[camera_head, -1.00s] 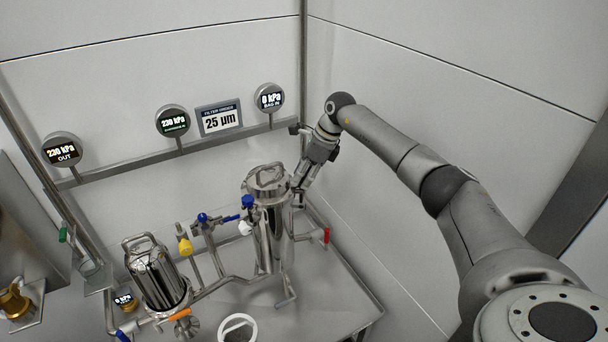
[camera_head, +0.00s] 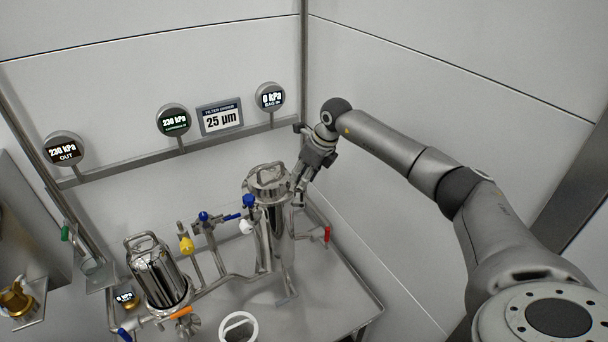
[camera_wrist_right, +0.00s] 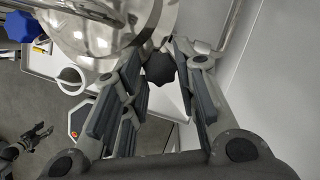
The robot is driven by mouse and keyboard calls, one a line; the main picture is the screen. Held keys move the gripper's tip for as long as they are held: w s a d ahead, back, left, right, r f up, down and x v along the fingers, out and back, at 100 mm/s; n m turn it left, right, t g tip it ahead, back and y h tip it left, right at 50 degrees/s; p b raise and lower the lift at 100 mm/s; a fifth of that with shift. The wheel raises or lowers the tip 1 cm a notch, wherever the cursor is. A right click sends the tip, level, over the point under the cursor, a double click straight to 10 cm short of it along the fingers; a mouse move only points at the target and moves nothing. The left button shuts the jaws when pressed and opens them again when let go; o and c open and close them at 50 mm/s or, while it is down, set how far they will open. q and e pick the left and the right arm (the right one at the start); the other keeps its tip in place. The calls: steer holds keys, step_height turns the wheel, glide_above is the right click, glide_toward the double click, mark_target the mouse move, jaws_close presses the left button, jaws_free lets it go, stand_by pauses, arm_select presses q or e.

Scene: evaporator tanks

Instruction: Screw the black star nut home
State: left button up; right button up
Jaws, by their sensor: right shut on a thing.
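The black star nut (camera_wrist_right: 160,68) shows in the right wrist view, between the fingertips of my right gripper, close to the wall of a shiny steel vessel (camera_wrist_right: 95,35). My right gripper (camera_wrist_right: 160,60) is shut on the nut from both sides. In the head view my right gripper (camera_head: 300,194) reaches down at the right side of the tall lidded steel vessel (camera_head: 270,225), near its top. The nut is too small and hidden to make out there.
A shorter steel vessel (camera_head: 157,275) with a top handle stands at the left. A white-rimmed container (camera_head: 238,328) is at the front. The wall is close on the right.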

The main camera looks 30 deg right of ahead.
steer(key=o, duration=1.1)
steer(key=shift+c, duration=0.2)
steer(key=v, duration=1.2)
steer(key=shift+d, duration=0.1)
